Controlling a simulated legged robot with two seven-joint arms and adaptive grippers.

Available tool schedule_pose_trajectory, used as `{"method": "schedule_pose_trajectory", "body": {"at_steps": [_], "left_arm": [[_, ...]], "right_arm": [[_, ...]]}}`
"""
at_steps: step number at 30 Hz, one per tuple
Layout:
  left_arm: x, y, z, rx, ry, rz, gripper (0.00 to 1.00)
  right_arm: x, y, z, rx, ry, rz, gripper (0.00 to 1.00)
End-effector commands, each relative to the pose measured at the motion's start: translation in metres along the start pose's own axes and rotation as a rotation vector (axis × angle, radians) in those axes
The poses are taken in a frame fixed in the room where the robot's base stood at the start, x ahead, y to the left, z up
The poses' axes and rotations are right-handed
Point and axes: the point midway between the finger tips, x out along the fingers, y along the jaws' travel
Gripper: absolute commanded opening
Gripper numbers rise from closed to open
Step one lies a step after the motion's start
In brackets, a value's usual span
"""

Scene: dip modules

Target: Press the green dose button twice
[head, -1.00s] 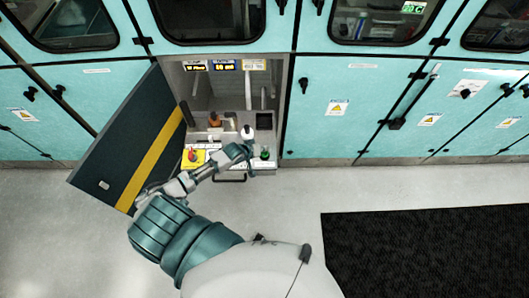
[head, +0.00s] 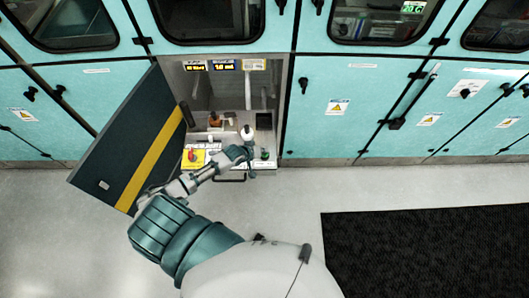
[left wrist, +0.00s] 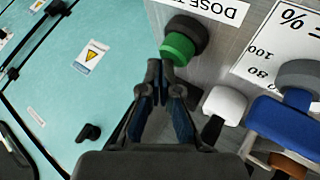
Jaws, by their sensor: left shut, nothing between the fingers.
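The green dose button (left wrist: 178,48) is a round green cap on a dark collar, on a grey panel beside an upside-down "DOSE" label. It also shows in the head view (head: 264,154) at the right of the cabinet's front panel. My left gripper (left wrist: 161,76) is shut and empty, its fingertips at the button's near edge; I cannot tell whether they touch it. In the head view the left gripper (head: 251,168) is just left of the green button. My right gripper is not in view.
An open dark door (head: 128,140) with a yellow stripe stands left of the bay. A red knob (head: 192,155) sits on a yellow plate. White and blue levers (left wrist: 225,103) stand beside the button in the wrist view. Floor in front is clear, with a black mat (head: 430,250).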

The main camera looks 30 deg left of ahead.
Motion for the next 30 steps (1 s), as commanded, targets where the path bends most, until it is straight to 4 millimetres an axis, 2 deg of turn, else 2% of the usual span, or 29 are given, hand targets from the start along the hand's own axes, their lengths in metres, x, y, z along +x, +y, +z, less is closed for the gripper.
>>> {"method": "schedule_pose_trajectory", "body": {"at_steps": [30], "left_arm": [[0.0058,-0.0044,0.0055,-0.001,-0.003,-0.001,0.00]], "right_arm": [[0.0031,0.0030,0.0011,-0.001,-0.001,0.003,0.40]]}}
